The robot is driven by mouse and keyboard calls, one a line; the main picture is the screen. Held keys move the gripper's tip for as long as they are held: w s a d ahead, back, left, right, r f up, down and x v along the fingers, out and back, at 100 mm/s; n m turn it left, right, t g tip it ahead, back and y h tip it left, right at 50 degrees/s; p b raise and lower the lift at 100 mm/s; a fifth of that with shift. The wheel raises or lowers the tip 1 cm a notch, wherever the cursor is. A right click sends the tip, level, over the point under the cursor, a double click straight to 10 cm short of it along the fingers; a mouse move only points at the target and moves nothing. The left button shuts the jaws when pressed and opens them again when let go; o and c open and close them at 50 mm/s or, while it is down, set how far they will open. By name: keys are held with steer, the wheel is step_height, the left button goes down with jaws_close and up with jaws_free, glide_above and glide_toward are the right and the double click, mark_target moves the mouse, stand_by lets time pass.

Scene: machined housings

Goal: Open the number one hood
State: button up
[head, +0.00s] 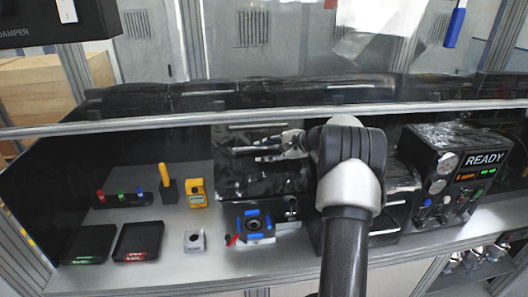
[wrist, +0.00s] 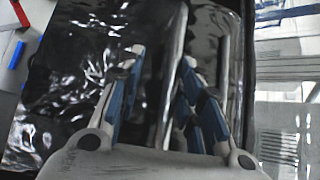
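A glossy black hood (head: 262,178) stands mid-bench in the head view, and its dark wrinkled surface fills much of the wrist view (wrist: 75,75). No number is readable on it. A pale bar (head: 257,126) runs along its upper part. My gripper (head: 258,153) is in front of the hood, fingers pointing left. In the wrist view my gripper (wrist: 161,58) is open, its blue-padded fingers apart. A silver bar (wrist: 173,60) runs lengthwise between them in the picture; I cannot tell whether it touches them. My arm hides the hood's right side.
A second black housing (head: 403,180) is right of my arm, beside a READY panel (head: 458,180). A blue-marked fixture (head: 254,224) sits below the hood. Black trays (head: 138,241), a yellow device (head: 196,192) and coloured buttons lie left. A metal rail (head: 150,124) crosses above.

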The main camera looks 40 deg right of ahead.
steer(key=v, duration=0.7)
stand_by(0.5)
